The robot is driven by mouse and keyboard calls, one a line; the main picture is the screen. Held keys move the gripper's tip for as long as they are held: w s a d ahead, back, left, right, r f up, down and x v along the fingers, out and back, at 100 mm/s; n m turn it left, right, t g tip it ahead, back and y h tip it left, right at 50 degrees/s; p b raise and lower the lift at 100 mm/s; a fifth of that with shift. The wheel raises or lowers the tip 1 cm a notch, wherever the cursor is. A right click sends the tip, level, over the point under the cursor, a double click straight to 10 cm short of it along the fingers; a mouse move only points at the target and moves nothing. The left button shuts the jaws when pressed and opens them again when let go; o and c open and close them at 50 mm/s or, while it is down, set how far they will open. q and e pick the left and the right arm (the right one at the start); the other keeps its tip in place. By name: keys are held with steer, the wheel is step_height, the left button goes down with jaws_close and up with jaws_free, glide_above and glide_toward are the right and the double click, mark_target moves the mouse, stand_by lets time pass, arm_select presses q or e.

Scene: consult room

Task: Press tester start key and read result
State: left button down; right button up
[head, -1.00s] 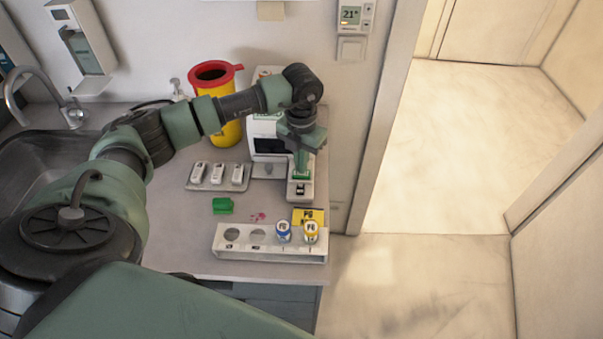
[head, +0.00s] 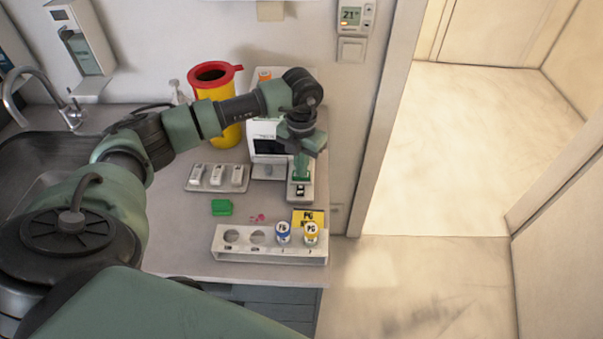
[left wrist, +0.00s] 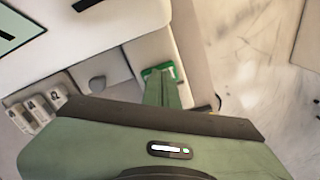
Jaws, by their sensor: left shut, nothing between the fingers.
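The tester (head: 262,130) is a white device at the back right of the counter, partly hidden behind my left arm. A dark panel shows on its front. In the left wrist view its white housing (left wrist: 80,45) fills the upper left, with a black-edged pale panel (left wrist: 15,30) whose content I cannot read. My left gripper (head: 301,176) is shut and empty, pointing down over the right part of the tester. In the left wrist view its green fingertips (left wrist: 160,78) are over a green patch, which they partly hide. I cannot tell whether they touch it. My right gripper is out of view.
A tray with several white pieces (head: 196,175) lies left of the tester. A green block (head: 222,207) and a white rack (head: 222,247) with blue- and yellow-topped vials stand in front. A yellow sharps bin (head: 228,135) is behind my arm. The counter ends at right.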

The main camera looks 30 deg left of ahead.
arm_select(q)
steer(key=shift+r+p, duration=1.95)
steer(key=shift+r, duration=1.45)
steer(key=shift+f, duration=0.1)
